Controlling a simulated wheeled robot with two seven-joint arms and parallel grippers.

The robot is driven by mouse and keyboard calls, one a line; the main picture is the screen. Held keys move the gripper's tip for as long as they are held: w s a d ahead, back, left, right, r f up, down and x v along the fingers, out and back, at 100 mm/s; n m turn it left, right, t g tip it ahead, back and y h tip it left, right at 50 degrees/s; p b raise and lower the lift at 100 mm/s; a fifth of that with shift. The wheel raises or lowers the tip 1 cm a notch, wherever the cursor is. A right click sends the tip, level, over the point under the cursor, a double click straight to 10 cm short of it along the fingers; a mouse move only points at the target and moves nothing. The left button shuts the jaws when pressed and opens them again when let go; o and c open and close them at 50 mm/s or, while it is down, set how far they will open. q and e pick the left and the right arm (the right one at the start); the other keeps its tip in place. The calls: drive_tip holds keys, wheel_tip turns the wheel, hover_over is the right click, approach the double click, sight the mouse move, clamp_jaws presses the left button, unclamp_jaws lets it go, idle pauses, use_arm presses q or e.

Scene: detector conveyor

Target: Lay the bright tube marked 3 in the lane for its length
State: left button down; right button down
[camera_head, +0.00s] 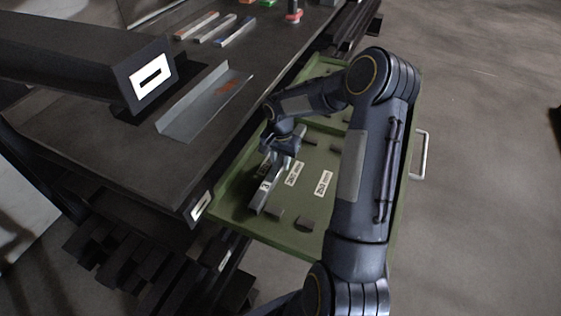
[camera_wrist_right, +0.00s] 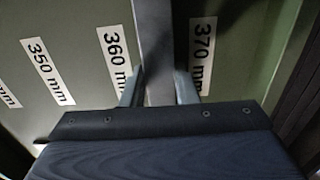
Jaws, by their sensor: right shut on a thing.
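The bright tube marked 3 (camera_head: 265,188) is a grey metal bar with a white number label near its front end. My right gripper (camera_head: 284,152) is shut on this tube, over the left part of the green drawer. In the right wrist view, the tube (camera_wrist_right: 154,50) runs away between the fingers (camera_wrist_right: 158,88). There it lies between the 360 mm label (camera_wrist_right: 115,57) and the 370 mm label (camera_wrist_right: 201,55), close to the latter. I cannot tell whether it touches the drawer floor. My left gripper is not in view.
The green drawer (camera_head: 392,222) has raised walls, dark blocks (camera_head: 306,224) on its floor and a handle at right. A dark table (camera_head: 100,135) beside it carries a grey angle profile (camera_head: 207,103), several coloured-end bars (camera_head: 235,33) and a dark beam (camera_head: 80,62).

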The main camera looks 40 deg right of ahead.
drive_tip(key=shift+f, duration=0.15)
drive_tip(key=c, duration=1.1)
unclamp_jaws()
